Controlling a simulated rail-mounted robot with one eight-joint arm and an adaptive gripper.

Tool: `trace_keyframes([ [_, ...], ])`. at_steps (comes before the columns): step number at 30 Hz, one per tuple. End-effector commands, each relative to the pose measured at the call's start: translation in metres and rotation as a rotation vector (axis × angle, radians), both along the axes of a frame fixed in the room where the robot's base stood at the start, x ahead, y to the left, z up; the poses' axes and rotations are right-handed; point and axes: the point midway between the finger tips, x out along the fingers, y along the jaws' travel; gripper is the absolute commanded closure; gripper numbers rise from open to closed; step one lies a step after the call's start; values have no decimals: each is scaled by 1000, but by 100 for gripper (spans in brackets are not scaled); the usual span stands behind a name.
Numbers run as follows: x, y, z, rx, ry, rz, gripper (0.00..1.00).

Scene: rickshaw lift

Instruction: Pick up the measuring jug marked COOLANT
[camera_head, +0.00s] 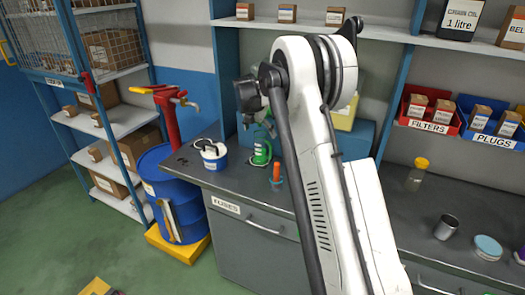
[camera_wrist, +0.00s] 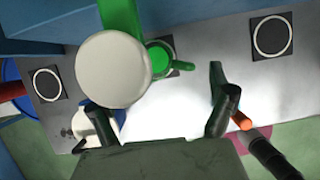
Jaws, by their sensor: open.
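A green jug-like container (camera_head: 261,150) with a pale band stands on the left bench top; its lettering is too small to read. In the wrist view a round green opening (camera_wrist: 158,58) shows, probably the same container, over a dark square mark. A large white disc (camera_wrist: 113,72) joined to a green part (camera_wrist: 119,15) partly covers it; I cannot tell what this is. My gripper (camera_wrist: 150,88) is open in the wrist view, fingers apart with bare bench visible between them. In the head view my arm hides part of the bench and the fingers cannot be made out.
A white tub (camera_head: 213,158) stands left of the green container, and an orange-handled tool (camera_head: 276,172) stands to its right. A blue drum (camera_head: 175,200) is beside the bench. The right bench holds a yellow-capped jar (camera_head: 418,173) and metal cup (camera_head: 446,227).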

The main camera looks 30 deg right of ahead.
Motion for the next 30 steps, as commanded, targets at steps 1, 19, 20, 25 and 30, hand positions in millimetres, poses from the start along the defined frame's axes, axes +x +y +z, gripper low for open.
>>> trace_keyframes([
  [1, 1, -1, -2, 0, 0, 0, 12],
  [19, 6, -14, -53, 0, -1, -2, 12],
  [20, 6, -14, -54, 0, -1, -2, 12],
  [25, 6, -14, -54, 0, 0, -1, 13],
  [30, 6, -14, -54, 0, 0, -1, 36],
])
